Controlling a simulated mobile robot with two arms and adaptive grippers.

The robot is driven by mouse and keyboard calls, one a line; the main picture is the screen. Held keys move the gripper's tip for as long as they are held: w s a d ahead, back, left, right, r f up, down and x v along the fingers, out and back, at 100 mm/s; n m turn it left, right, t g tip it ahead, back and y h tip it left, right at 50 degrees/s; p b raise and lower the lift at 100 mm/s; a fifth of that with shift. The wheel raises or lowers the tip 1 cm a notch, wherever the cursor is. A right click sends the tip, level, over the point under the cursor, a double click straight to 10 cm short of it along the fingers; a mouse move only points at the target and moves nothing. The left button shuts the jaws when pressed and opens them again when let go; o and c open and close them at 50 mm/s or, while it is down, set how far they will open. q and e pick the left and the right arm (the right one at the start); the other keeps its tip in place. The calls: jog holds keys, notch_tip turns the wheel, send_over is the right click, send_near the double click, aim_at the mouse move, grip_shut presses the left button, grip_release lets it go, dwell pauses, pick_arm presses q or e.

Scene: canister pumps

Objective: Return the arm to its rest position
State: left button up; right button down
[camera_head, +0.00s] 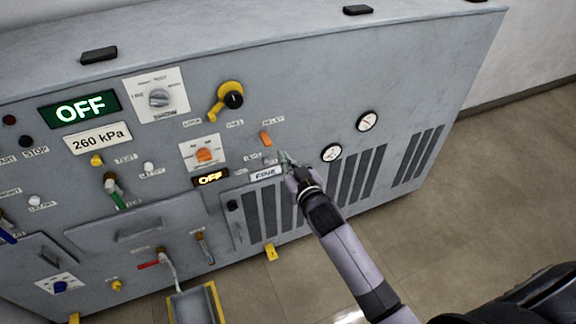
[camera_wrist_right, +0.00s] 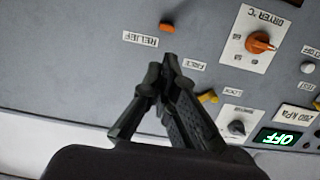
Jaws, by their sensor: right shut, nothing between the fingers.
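My right arm reaches in from the bottom right in the head view, and my right gripper (camera_head: 284,158) is at the front of the grey panel, just below and right of the orange RELIEF control (camera_head: 265,138). In the right wrist view the gripper (camera_wrist_right: 163,65) has its fingertips together with nothing between them. The RELIEF control (camera_wrist_right: 167,26) shows beyond the tips, apart from them in that picture. Whether the gripper touches the panel, I cannot tell. My left gripper is not in view.
The grey cabinet (camera_head: 300,80) carries a yellow handle with a black hub (camera_head: 232,96), an orange dryer dial (camera_head: 204,154), two gauges (camera_head: 367,121) and slotted vents. A yellow-edged tray (camera_head: 192,306) is below. Open floor (camera_head: 460,220) lies to the right.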

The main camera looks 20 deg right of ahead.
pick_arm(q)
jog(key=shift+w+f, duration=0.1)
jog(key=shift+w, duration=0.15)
pick_arm(e)
jog(key=shift+s, duration=1)
